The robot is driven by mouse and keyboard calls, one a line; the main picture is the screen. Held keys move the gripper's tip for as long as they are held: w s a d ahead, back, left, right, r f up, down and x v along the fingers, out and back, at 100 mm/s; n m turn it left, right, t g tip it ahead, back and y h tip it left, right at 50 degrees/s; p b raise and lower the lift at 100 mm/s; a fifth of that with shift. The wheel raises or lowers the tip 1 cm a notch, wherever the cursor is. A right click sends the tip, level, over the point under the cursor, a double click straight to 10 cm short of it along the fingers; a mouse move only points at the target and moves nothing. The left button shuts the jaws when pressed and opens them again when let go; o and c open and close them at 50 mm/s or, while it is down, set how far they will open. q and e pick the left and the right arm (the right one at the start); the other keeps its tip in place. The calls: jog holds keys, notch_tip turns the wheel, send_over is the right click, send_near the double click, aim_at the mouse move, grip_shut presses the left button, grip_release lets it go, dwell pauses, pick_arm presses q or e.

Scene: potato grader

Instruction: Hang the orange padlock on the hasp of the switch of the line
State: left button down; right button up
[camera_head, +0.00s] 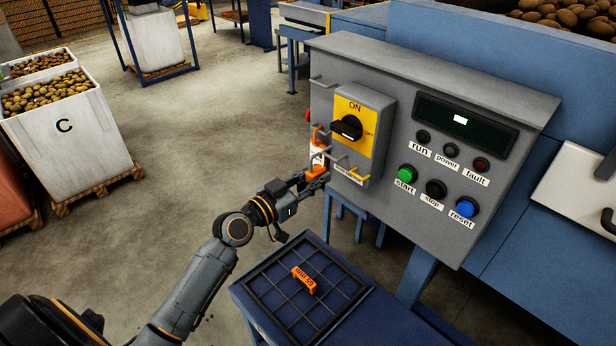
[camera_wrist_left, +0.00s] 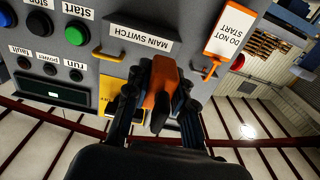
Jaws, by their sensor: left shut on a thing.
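The orange padlock (camera_wrist_left: 162,82) is between the fingers of my left gripper (camera_wrist_left: 158,95) in the wrist view. In the head view my left gripper (camera_head: 314,183) is shut on it, at the left side of the grey control panel. The main switch (camera_head: 347,128) is a black knob on a yellow plate. A yellow hasp (camera_head: 358,174) sticks out below the knob; in the wrist view a yellow bar (camera_wrist_left: 108,54) shows beside the padlock. The gripper is left of the hasp in the head view.
A white and orange "DO NOT START" tag (camera_wrist_left: 228,35) hangs close beside the gripper. The panel (camera_head: 455,105) has start, stop and reset buttons. A blue stand (camera_head: 255,301) below holds a gridded tray with an orange marked block (camera_head: 304,280).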

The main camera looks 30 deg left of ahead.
pick_arm(q)
jog(key=shift+w+d+f+b, duration=0.15)
jog(key=shift+w+d+f, duration=0.1)
jog(key=shift+w, duration=0.4)
jog(key=shift+w+d+f+b, duration=0.2)
jog(key=shift+w, duration=0.5)
jog(key=shift+w+d+f+b, duration=0.15)
jog(key=shift+w+d+f, duration=0.1)
jog(key=shift+w, duration=0.4)
jog(key=c, duration=1.1)
grip_release()
jog(key=shift+o, duration=0.2)
jog(key=v, duration=1.2)
